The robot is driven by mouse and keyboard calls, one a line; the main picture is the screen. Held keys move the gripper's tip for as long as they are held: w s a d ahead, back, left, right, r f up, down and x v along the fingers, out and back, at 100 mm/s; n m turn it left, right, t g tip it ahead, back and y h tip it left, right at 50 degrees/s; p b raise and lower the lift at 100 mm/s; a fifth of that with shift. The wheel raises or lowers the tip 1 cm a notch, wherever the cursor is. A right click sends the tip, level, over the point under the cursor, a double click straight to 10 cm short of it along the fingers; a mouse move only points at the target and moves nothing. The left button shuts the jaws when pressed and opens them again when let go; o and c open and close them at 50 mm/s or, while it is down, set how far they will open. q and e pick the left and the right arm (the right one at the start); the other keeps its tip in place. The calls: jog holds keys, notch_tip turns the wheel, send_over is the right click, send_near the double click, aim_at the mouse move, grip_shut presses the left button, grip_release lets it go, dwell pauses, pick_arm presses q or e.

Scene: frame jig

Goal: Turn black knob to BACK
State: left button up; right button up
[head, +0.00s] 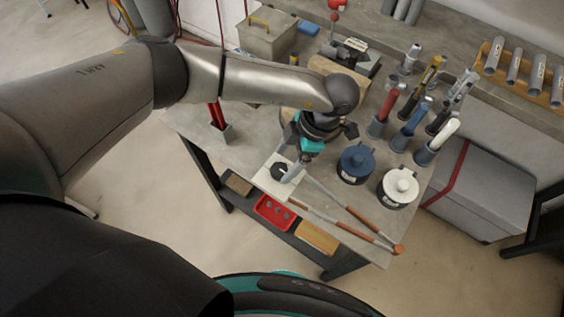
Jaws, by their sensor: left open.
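The black knob (279,170) sits on a white plate (267,184) near the left front part of the grey workbench. My left gripper (290,167) reaches down over the plate from the upper right, with its fingertips close beside the knob. The gripper is open. Part of the knob is hidden by a finger, and I cannot tell whether the finger touches it. The knob's pointer and any markings are too small to read. My right gripper is out of view.
A blue lidded pot (355,163) and a white lidded pot (398,187) stand right of the gripper. Long rods (345,231) lie along the front. Tools in upright holders (381,118) stand behind the pots.

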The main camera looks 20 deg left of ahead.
pick_arm(q)
jog(key=v, duration=1.2)
jog(key=shift+r, duration=0.25)
jog(key=shift+d, duration=0.1)
